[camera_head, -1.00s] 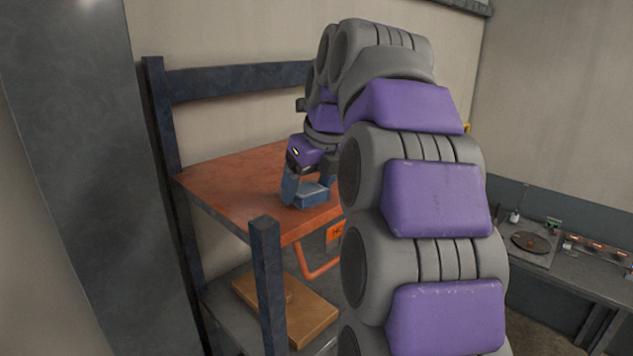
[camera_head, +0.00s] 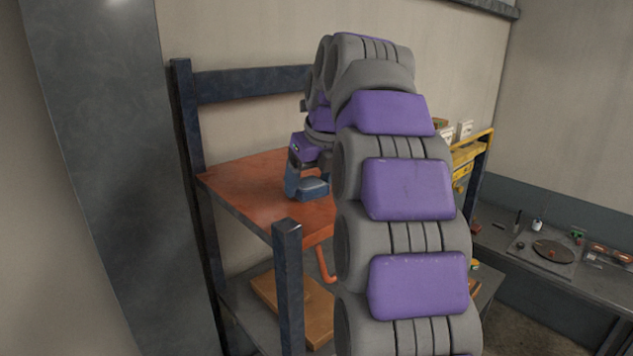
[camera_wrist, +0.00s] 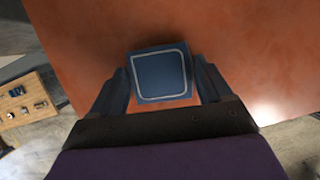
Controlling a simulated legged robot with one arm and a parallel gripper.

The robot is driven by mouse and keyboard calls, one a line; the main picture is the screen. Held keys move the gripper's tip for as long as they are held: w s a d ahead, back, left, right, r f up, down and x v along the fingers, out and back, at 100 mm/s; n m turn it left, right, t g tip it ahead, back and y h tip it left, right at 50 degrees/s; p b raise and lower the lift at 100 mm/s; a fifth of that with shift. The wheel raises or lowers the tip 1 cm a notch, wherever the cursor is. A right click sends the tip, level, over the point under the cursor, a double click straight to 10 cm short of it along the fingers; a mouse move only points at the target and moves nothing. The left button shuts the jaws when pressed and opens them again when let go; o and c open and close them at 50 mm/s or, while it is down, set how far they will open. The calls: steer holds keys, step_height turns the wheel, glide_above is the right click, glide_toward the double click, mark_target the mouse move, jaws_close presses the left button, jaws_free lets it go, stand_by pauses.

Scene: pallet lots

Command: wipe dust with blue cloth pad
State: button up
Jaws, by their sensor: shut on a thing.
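The blue cloth pad (camera_wrist: 161,75) sits between the two fingers of my gripper (camera_wrist: 163,88) in the wrist view. It is a blue square block with a pale outline on its top face. In the head view my gripper (camera_head: 308,188) is shut on the pad (camera_head: 313,190), low over the orange-red top (camera_head: 245,190) of a dark-framed rack. I cannot tell whether the pad touches the surface. No distinct dust patch shows; my arm hides the right part of the top.
A wooden board (camera_head: 300,310) lies on the rack's lower shelf. Dark posts (camera_head: 288,285) rise at the rack's corners, and a wide grey column (camera_head: 110,150) stands at left.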

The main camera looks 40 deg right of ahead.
mark_target(325, 201)
steer(key=shift+w+a, duration=0.15)
steer(key=shift+w, duration=0.9)
steer(key=shift+w+r, duration=0.1)
steer(key=shift+w, duration=0.05)
steer(key=shift+s+d+f+b, duration=0.15)
steer(key=shift+s+b, duration=0.1)
steer(key=shift+s, duration=0.95)
steer(key=shift+s+d+f+b, duration=0.1)
steer(key=shift+s+b, duration=0.1)
steer(key=shift+s, duration=0.95)
steer(key=shift+s+d+r, duration=0.15)
steer(key=shift+s, duration=1.6)
steer(key=shift+w, duration=0.1)
step_height(325, 201, up, 2)
steer(key=shift+p, duration=0.65)
steer(key=shift+r, duration=0.5)
